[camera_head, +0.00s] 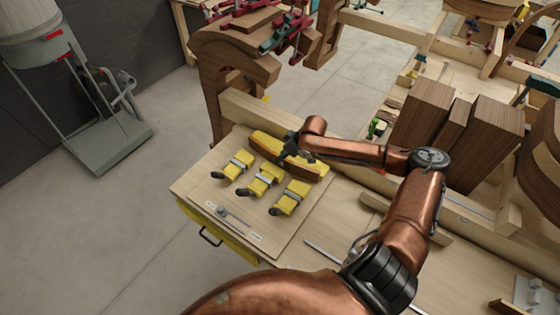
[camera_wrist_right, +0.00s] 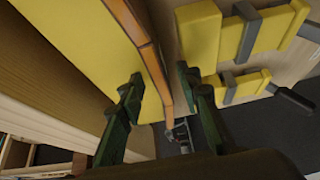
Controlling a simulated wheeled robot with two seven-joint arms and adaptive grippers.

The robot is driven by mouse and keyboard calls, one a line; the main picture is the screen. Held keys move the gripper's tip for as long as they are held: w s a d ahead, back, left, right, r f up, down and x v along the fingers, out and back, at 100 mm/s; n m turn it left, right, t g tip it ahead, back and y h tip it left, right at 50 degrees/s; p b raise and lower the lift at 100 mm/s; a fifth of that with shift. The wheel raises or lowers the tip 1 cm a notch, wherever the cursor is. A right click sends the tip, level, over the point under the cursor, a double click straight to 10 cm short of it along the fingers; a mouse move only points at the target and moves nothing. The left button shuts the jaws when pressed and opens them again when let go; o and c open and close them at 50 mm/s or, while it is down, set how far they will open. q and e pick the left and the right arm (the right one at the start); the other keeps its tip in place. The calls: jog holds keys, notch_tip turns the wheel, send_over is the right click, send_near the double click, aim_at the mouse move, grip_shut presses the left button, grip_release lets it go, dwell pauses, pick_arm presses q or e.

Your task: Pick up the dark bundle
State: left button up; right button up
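The dark bundle (camera_head: 268,154) shows in the head view as a thin, curved brown strip along the front edge of a yellow form (camera_head: 265,141) on the board. In the right wrist view the bundle (camera_wrist_right: 152,52) looks orange-brown with dark cross lines and runs beside the yellow form (camera_wrist_right: 75,35). My right gripper (camera_head: 291,144) is over the form and bundle and hides part of them. In the wrist view its two dark green fingers (camera_wrist_right: 166,100) are apart, with the bundle between them. Whether either finger touches it cannot be told. My left gripper is not in view.
Several yellow clamp-like blocks with grey bands (camera_head: 263,180) lie in front of the form on the pale board (camera_head: 200,184). Tall brown blocks (camera_head: 421,110) stand to the right. A curved wooden piece (camera_head: 235,62) stands behind. Open floor lies left.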

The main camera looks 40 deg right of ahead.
jog(key=shift+f, duration=0.1)
dwell(0.3)
grip_shut()
dwell(0.4)
